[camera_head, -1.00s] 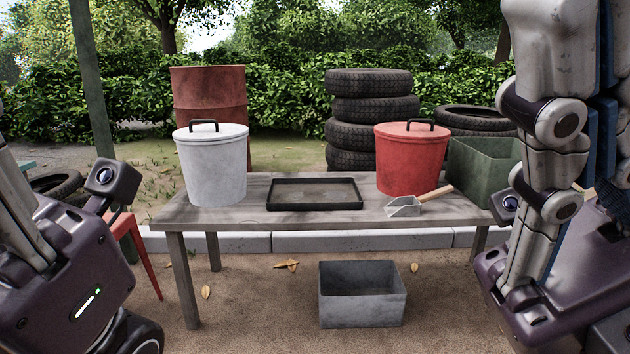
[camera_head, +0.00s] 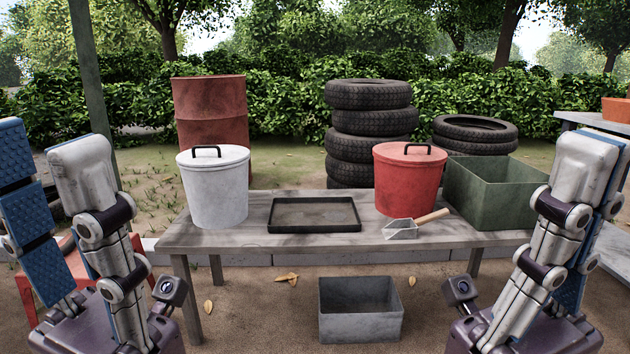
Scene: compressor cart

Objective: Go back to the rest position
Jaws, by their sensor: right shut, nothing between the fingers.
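My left gripper (camera_head: 46,150) points upward at the left edge of the view. Its fingers, with blue pads, stand apart with nothing between them. My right gripper (camera_head: 596,150) also points upward at the right edge, with its fingers together and nothing held. Both grippers are on the near side of the wooden table (camera_head: 300,238), to either side of it and clear of the things on it. The fingers of the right gripper partly hide one another.
On the table stand a white lidded bin (camera_head: 213,190), a black tray (camera_head: 313,229), a red lidded bin (camera_head: 408,185), a scoop (camera_head: 402,231) and a green box (camera_head: 488,203). A grey bin (camera_head: 360,325) sits below. A red stool (camera_head: 28,292) is at left, another table (camera_head: 612,245) at right.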

